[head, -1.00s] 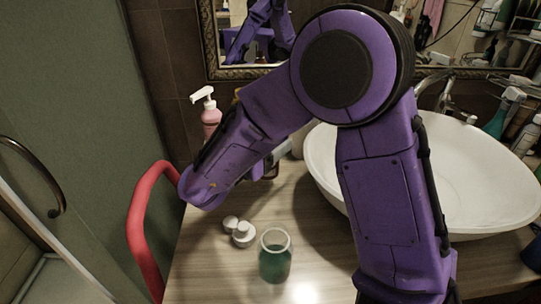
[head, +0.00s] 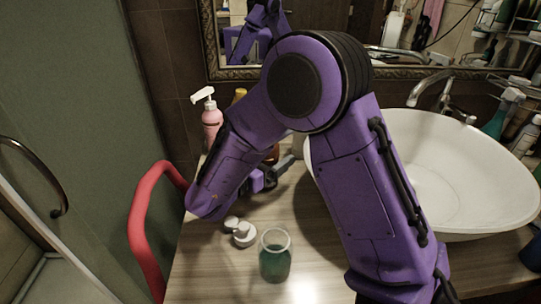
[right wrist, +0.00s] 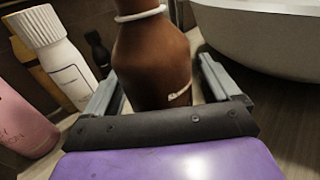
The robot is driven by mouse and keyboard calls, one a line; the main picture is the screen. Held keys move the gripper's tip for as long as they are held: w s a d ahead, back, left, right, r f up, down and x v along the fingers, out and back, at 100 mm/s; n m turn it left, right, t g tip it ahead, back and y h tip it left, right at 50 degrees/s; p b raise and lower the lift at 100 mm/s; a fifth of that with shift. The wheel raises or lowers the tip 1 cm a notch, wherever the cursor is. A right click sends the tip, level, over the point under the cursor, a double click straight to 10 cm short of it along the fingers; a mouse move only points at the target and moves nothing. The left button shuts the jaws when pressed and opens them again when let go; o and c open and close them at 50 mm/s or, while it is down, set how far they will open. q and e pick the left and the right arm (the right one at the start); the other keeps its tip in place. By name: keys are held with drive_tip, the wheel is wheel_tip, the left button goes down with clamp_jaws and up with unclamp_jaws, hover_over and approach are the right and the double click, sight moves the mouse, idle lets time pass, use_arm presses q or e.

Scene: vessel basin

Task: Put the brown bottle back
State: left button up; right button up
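The brown bottle (right wrist: 152,60) fills the middle of the right wrist view, with a white ring at its neck. In the head view only a small reddish-brown part of it (head: 272,155) shows behind my right arm. My right gripper (head: 284,168) is low over the counter, beside the basin. In the right wrist view its fingers (right wrist: 160,88) are spread on either side of the bottle; a gap shows at the right finger, and the left finger is close to the glass. The bottle's base is hidden. My left gripper is in no view.
A pink pump bottle (head: 211,125) stands at the back left, and a white-capped bottle (right wrist: 58,62) is close left of the gripper. The white basin (head: 470,180) is on the right. A green jar (head: 275,262) and small white lids (head: 241,233) are in front. A red rail (head: 141,235) borders the left.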

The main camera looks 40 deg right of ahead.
drive_tip(key=shift+r, duration=0.15)
drive_tip(key=shift+a, duration=0.25)
drive_tip(key=a, duration=0.2)
drive_tip(key=a+b, duration=0.1)
drive_tip(key=a, duration=0.3)
drive_tip(key=shift+s+a, duration=0.25)
drive_tip(key=shift+a, duration=0.25)
